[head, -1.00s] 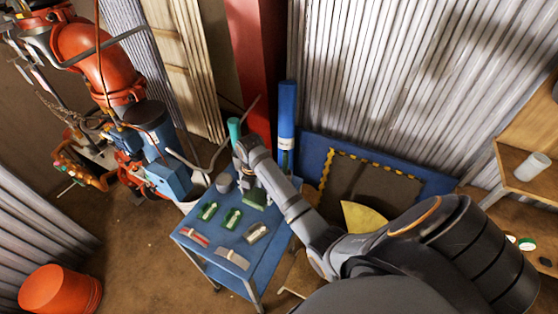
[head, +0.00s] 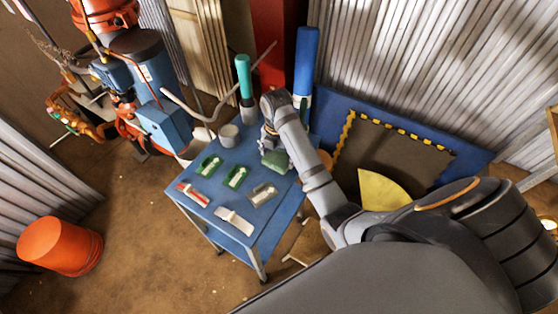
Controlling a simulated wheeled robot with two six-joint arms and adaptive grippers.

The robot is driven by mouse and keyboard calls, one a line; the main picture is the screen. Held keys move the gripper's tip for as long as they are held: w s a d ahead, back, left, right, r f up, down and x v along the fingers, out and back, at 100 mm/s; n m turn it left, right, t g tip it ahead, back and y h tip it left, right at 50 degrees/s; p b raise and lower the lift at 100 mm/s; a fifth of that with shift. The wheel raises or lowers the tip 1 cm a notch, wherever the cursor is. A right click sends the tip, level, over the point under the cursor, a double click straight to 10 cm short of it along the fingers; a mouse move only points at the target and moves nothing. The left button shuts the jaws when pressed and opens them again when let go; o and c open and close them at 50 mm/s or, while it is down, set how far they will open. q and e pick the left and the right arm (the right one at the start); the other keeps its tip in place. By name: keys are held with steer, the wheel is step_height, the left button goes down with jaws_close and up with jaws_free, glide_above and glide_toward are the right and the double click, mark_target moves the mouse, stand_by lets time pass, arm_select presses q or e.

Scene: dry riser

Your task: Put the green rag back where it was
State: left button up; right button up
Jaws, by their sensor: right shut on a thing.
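The green rag (head: 275,161) is a folded green pad at the right back part of the blue cart top (head: 236,198). My right gripper (head: 268,148) reaches down over it from the right and is shut on it. The arm hides part of the rag and the fingertips. I cannot tell whether the rag touches the cart top. My left gripper is not in view.
On the cart are a grey cup (head: 229,135), green-marked items (head: 208,165), a red-marked item (head: 193,194) and a pale one (head: 234,221). A teal-topped cylinder (head: 243,77) and blue roll (head: 305,75) stand behind. An orange bucket (head: 59,246) is at left.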

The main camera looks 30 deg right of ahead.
mark_target(279, 159)
steer(key=shift+s+a, duration=0.1)
steer(key=shift+s, duration=0.2)
steer(key=o, duration=1)
steer(key=shift+w, duration=0.1)
steer(key=shift+c, duration=0.2)
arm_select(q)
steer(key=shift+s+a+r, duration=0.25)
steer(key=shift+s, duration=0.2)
arm_select(e)
steer(key=shift+r, duration=0.25)
arm_select(q)
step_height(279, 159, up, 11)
steer(key=p, duration=1.1)
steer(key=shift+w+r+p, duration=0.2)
steer(key=shift+p, duration=0.1)
arm_select(e)
step_height(279, 159, up, 12)
steer(key=shift+f, duration=0.15)
steer(key=shift+f, duration=0.1)
